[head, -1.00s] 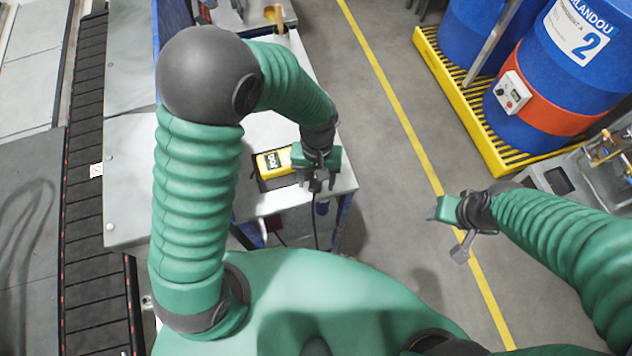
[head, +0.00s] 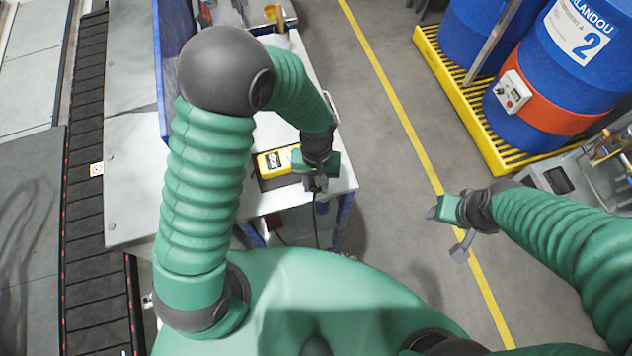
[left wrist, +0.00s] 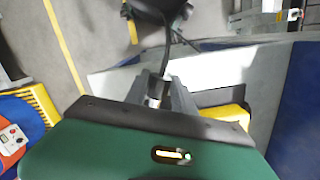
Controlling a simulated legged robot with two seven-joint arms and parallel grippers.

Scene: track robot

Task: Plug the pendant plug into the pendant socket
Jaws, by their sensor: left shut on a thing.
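My left gripper (head: 315,186) is over the near right part of the white table, beside the yellow pendant (head: 275,162). It is shut on the pendant plug (left wrist: 155,94), a small pale piece between the fingers in the left wrist view. A dark cable (left wrist: 166,55) runs from it, and hangs below the gripper in the head view. The plug is mostly hidden by the fingers. Part of the yellow pendant shows in the left wrist view (left wrist: 228,113). I cannot make out the pendant socket. My right gripper (head: 434,212) is over the floor, away from the table; its jaws are unclear.
The white table (head: 270,202) has its right and near edges close to my left gripper. A conveyor (head: 88,200) runs along the left. Blue drums (head: 530,115) stand on a yellow pallet (head: 450,95) at the right. The floor between is clear, with a yellow line (head: 395,110).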

